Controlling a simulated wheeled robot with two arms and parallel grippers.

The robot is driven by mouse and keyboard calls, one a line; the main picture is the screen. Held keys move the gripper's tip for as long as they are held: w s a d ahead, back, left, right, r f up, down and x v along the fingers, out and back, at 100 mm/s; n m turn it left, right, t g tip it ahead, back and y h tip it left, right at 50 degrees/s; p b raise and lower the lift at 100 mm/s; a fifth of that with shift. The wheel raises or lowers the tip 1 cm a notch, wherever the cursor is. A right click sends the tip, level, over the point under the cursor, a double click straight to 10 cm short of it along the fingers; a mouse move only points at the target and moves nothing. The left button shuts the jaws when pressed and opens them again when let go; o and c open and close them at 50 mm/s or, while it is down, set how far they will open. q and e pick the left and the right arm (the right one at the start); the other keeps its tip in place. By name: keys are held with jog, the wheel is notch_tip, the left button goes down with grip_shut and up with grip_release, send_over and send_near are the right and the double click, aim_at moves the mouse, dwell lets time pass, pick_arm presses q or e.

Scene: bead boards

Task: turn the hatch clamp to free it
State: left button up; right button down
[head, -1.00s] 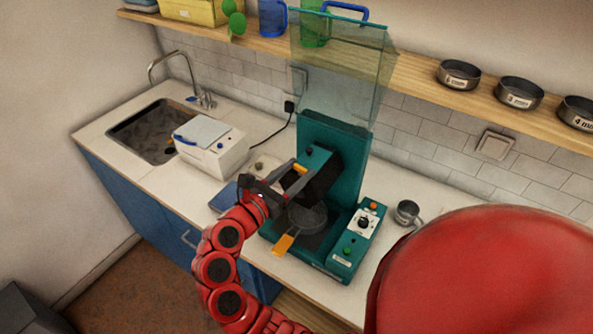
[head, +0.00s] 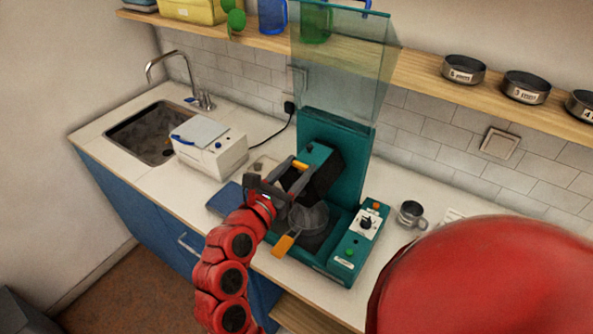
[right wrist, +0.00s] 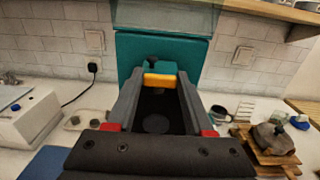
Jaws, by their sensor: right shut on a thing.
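The hatch clamp shows as an orange bar (head: 300,165) on the front of the dark, teal-topped head of a teal machine (head: 334,160). In the right wrist view the orange bar (right wrist: 160,80) lies crosswise between my fingertips, with a dark knob just behind it. My right gripper (right wrist: 158,84) is shut on the bar; in the head view the gripper (head: 297,172) reaches it from the front left. Dark fingers partly hide the clamp in the head view. My left gripper is not in view.
A round pan with an orange handle (head: 284,244) sits below the machine head. A clear panel (head: 340,70) stands raised above. A control box (head: 357,245) and metal cup (head: 411,213) are to the right; a white box (head: 210,150) and sink (head: 150,135) to the left.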

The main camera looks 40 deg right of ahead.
jog(key=shift+c, duration=1.4)
grip_release()
jog(key=b+v, duration=0.6)
jog(key=v, duration=1.1)
jog(key=shift+s+a, duration=0.15)
jog(key=shift+s, duration=0.05)
